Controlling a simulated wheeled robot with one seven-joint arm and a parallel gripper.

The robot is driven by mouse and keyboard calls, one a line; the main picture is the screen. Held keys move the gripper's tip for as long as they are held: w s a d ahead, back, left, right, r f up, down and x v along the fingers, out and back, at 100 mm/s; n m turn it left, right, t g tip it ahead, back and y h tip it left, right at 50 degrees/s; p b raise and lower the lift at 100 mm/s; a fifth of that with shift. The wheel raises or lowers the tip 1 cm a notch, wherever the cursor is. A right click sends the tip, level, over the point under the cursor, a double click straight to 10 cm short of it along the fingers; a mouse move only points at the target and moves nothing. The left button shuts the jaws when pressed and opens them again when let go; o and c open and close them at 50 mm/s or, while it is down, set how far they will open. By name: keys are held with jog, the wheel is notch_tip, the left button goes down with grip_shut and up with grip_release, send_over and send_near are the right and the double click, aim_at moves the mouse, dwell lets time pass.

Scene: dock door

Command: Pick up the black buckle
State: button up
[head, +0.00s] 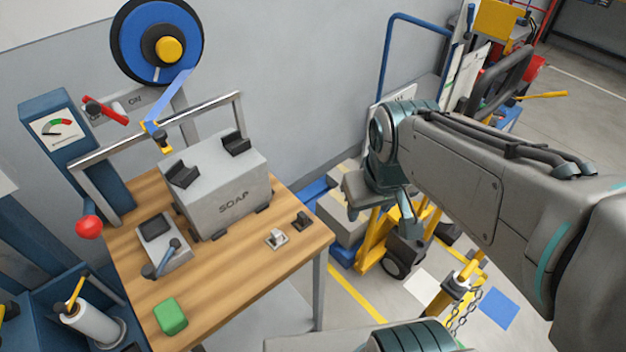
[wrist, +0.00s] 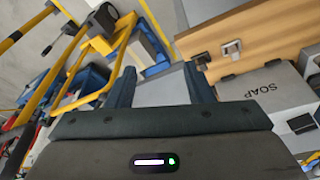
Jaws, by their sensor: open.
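The black buckle (head: 302,220) lies on the right part of the wooden table, near its edge. A similar silver buckle (head: 277,238) lies just left of it. In the wrist view the black buckle (wrist: 202,58) shows beyond the right finger, with the silver buckle (wrist: 232,47) to its right. My gripper (head: 380,207) is off the right side of the table, apart from both buckles. Its two fingers stand apart in the wrist view (wrist: 160,82), with nothing held between them.
The wooden table (head: 240,290) also holds a grey SOAP box (head: 225,195), a small grey device with a lever (head: 163,248) and a green block (head: 170,316). A metal rail and blue strap stand behind the box. A yellow-framed cart (head: 375,240) stands right of the table.

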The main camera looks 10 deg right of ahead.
jog(key=w+a+r+n+g+p, duration=0.15)
jog(key=w+a+n, duration=0.35)
jog(key=n, duration=0.5)
jog(key=n+g+p, duration=0.1)
jog(key=n+p, duration=0.2)
jog(key=n, duration=1)
send_over(302, 214)
notch_tip(302, 214, down, 3)
notch_tip(302, 214, down, 7)
jog(key=shift+a+f, duration=0.1)
jog(key=shift+f+p, duration=0.5)
jog(key=shift+f, duration=2.5)
grip_shut()
